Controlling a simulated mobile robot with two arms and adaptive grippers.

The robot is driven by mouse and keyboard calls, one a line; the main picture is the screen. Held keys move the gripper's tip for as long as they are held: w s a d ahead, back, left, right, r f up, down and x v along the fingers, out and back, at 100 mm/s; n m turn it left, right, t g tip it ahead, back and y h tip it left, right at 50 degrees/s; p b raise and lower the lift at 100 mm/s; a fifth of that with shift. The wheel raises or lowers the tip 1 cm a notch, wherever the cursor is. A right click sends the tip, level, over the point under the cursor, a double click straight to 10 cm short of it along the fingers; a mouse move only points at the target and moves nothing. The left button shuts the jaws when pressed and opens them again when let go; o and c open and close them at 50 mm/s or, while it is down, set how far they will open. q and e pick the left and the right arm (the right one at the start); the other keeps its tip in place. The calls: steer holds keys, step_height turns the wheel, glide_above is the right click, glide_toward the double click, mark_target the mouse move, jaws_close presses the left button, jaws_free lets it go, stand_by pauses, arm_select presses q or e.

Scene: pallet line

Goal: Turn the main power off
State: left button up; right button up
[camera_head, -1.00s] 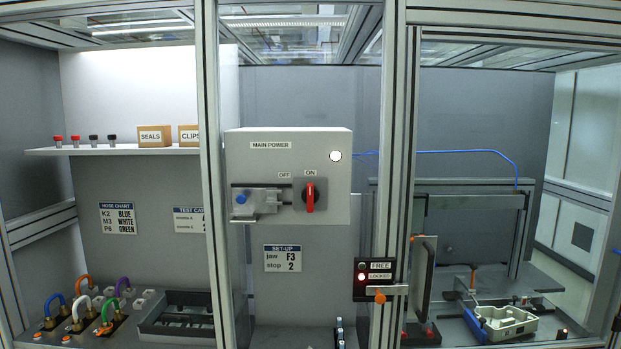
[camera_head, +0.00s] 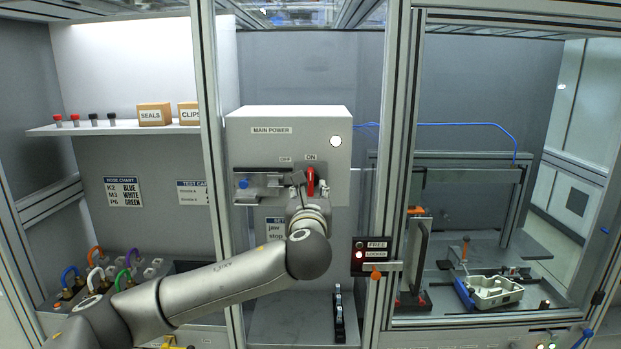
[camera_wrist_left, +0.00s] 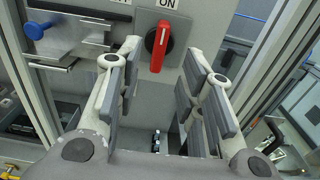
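The grey main power box (camera_head: 245,150) carries a red switch handle (camera_head: 310,178) on a dark round base. The handle is upright under the ON label, and OFF is to its left. In the left wrist view the red handle (camera_wrist_left: 158,48) shows beyond and between my fingertips. My left gripper (camera_head: 308,192) is in front of the switch; in the left wrist view its fingers (camera_wrist_left: 164,65) are spread apart with nothing between the pads. I cannot tell whether they touch the handle. My right gripper is not in view.
A metal slide with a blue knob (camera_head: 243,184) sits left of the switch. A white lamp (camera_head: 335,141) glows on the box. Frame posts (camera_head: 208,150) stand either side of the box.

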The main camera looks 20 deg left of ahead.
mark_target(311, 182)
arm_select(q)
steer(key=p+x, duration=0.2)
steer(key=x, duration=0.2)
steer(key=shift+w+a+r, duration=0.15)
steer(key=shift+w, duration=0.2)
steer(key=shift+p+x, duration=0.3)
steer(key=shift+x, duration=0.75)
steer(key=shift+c, duration=0.5)
jaws_close()
